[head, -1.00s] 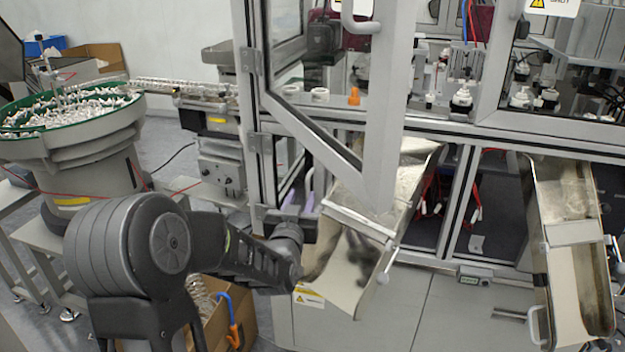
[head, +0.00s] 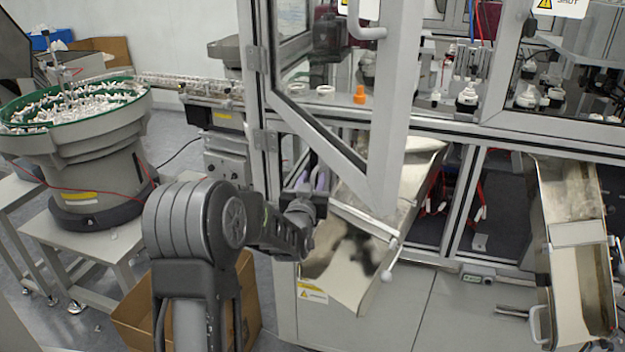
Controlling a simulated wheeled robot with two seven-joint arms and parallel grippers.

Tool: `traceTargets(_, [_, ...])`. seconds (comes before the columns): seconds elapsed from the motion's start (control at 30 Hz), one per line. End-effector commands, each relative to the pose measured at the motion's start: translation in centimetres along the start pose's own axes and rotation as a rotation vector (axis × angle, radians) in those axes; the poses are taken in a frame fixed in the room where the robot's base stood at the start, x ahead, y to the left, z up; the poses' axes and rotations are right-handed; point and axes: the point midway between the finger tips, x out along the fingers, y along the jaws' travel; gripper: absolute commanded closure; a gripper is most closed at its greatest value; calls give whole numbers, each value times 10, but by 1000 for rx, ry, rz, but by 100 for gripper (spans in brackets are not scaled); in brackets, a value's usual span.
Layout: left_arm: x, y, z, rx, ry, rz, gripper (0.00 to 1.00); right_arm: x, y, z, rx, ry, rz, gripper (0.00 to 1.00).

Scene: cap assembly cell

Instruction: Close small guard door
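The small guard door (head: 392,110) stands open. It is a grey-framed clear panel hinged on the cabinet post at left, and its free edge swings out toward me. Its bar handle (head: 366,30) is near the top, on the free edge. My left gripper (head: 317,181) is below the door's lower edge, between the hinge post and the door's bottom corner. Its two pale purple fingers look apart, with nothing seen between them. It is clear of the handle. My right gripper is out of view.
A metal chute (head: 345,262) slopes out under the door, close to my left gripper. A second chute (head: 580,265) is at right. A bowl feeder (head: 85,135) stands at left, and a cardboard box (head: 135,318) is on the floor.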

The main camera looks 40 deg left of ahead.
Motion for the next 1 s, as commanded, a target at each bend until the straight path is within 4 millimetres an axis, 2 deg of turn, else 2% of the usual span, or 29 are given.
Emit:
traceTargets(0.1, [0,0,0,0,0,0,67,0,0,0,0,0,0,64])
traceTargets(0.5, [0,-1,0,-1,1,-1,100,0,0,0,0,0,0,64])
traceTargets(1.0, [0,-2,-2,-2,4,-4,100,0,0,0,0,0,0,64])
